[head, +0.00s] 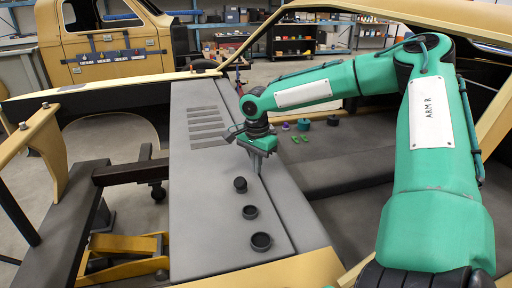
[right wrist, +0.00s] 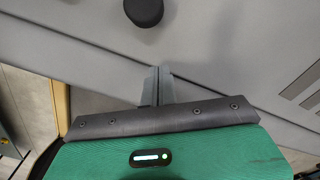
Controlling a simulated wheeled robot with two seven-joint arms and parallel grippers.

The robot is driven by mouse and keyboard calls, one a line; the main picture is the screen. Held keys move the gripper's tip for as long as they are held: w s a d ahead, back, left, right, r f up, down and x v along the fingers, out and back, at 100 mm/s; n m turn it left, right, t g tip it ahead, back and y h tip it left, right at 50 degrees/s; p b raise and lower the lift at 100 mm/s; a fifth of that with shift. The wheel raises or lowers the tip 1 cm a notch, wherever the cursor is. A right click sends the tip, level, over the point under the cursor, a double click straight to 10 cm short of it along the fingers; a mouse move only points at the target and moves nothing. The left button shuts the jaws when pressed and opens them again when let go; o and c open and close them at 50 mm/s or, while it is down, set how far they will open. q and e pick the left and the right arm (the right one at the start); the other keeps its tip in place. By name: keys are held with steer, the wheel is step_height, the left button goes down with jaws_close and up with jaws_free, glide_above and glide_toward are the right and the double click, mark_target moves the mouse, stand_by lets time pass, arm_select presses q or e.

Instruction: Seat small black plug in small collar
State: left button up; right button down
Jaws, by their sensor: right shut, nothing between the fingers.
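The small black plug (head: 240,182) stands on the grey panel, at the far end of a row of black round parts. It appears to sit in the small collar (head: 240,189), whose rim shows just under it; how deep it sits I cannot tell. In the right wrist view the plug's dark round top (right wrist: 144,11) is at the upper edge. My right gripper (head: 258,172) is shut and empty, fingers pointing down, beside the plug and apart from it. Its closed fingertips also show in the right wrist view (right wrist: 158,71). My left gripper is out of view.
Two open black collars, a middle one (head: 250,212) and a larger one (head: 261,242), stand nearer on the grey panel (head: 205,220). Slots (head: 207,125) cut the panel's far part. Small green parts (head: 300,138) and a dark teal cylinder (head: 304,124) lie right of my gripper.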

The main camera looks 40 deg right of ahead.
mark_target(241, 184)
steer(key=a, duration=0.1)
steer(key=a+p, duration=0.1)
steer(key=a, duration=0.2)
steer(key=shift+s+a+f, duration=0.1)
steer(key=shift+s+f, duration=0.1)
steer(key=shift+s, duration=0.05)
